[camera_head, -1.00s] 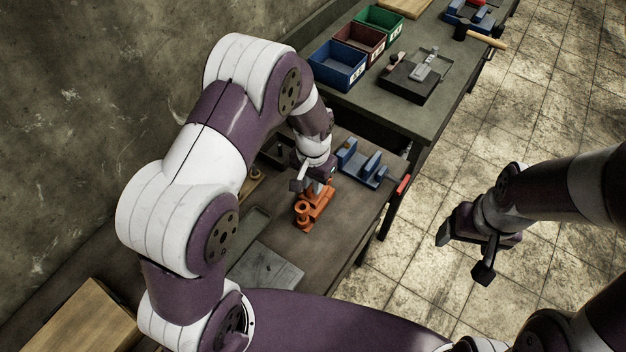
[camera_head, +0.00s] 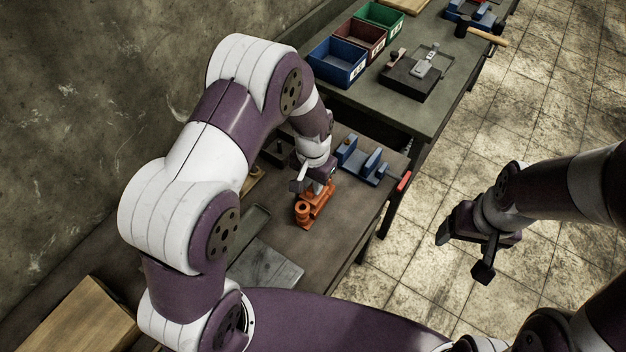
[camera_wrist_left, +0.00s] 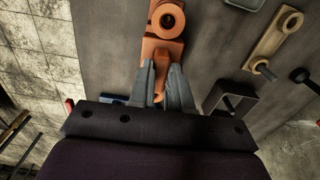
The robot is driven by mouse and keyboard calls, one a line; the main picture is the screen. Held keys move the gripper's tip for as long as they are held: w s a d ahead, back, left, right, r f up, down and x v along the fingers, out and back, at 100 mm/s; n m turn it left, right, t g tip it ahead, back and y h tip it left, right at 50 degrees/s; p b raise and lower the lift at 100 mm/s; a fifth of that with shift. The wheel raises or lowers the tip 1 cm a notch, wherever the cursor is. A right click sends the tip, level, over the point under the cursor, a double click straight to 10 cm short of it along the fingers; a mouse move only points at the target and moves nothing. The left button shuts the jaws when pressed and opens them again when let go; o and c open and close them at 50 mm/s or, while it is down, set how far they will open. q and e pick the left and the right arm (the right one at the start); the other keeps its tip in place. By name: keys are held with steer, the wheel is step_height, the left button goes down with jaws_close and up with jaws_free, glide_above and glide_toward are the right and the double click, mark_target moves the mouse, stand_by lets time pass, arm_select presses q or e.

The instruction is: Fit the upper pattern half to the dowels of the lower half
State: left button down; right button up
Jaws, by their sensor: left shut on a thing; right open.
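The orange pattern (camera_head: 303,212) stands on the near bench, with a round hollow boss at its near end. In the left wrist view the pattern (camera_wrist_left: 163,48) reaches from the boss at the top to between my fingers. My left gripper (camera_head: 313,188) is over its far end. In the left wrist view my left gripper (camera_wrist_left: 164,85) is shut on an orange part of the pattern. I cannot tell the upper half from the lower half here, and the dowels are hidden. My right gripper (camera_head: 463,257) is open and empty over the floor, away from the bench.
A blue fixture (camera_head: 364,163) stands just beyond the pattern, near a red handle (camera_head: 404,182). A grey plate (camera_head: 264,268) lies nearer. A wooden piece with rings (camera_wrist_left: 272,40) lies beside the pattern. The far bench holds several bins, such as the blue bin (camera_head: 337,63). The bench right of the pattern is clear.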

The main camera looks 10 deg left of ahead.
arm_select(q)
steer(key=shift+f+b, duration=0.75)
steer(key=shift+f, duration=0.45)
steer(key=c, duration=1)
jaws_free()
step_height(320, 180, up, 13)
steer(key=shift+f+b, duration=0.15)
steer(key=shift+b, duration=0.95)
